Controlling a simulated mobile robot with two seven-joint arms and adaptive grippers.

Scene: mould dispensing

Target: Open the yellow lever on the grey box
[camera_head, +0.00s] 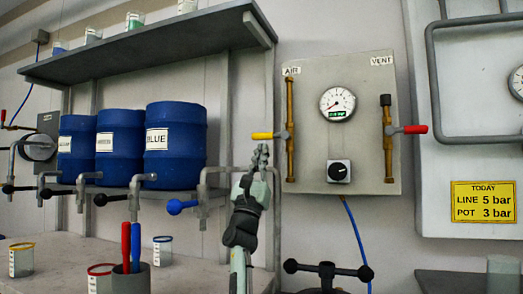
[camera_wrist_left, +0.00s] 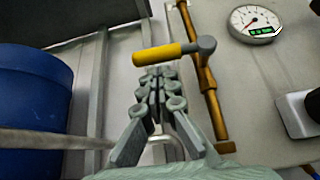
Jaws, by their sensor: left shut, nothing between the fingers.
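The grey box (camera_head: 344,170) hangs on the wall, with a brass AIR pipe on its left side. The yellow lever (camera_head: 263,136) sticks out level to the left from that pipe. It also shows in the left wrist view (camera_wrist_left: 157,54), joined to a grey pivot on the pipe. My left gripper (camera_head: 261,150) is shut and empty, with its fingertips just below the yellow lever. In the left wrist view the fingertips (camera_wrist_left: 158,76) point up at the lever's underside; I cannot tell whether they touch it. My right gripper is not in view.
A red lever (camera_head: 415,129) sticks out right on the VENT pipe. A gauge (camera_head: 337,103) and black knob (camera_head: 339,171) sit between the pipes. Blue drums (camera_head: 176,165) stand left under a shelf (camera_head: 155,45).

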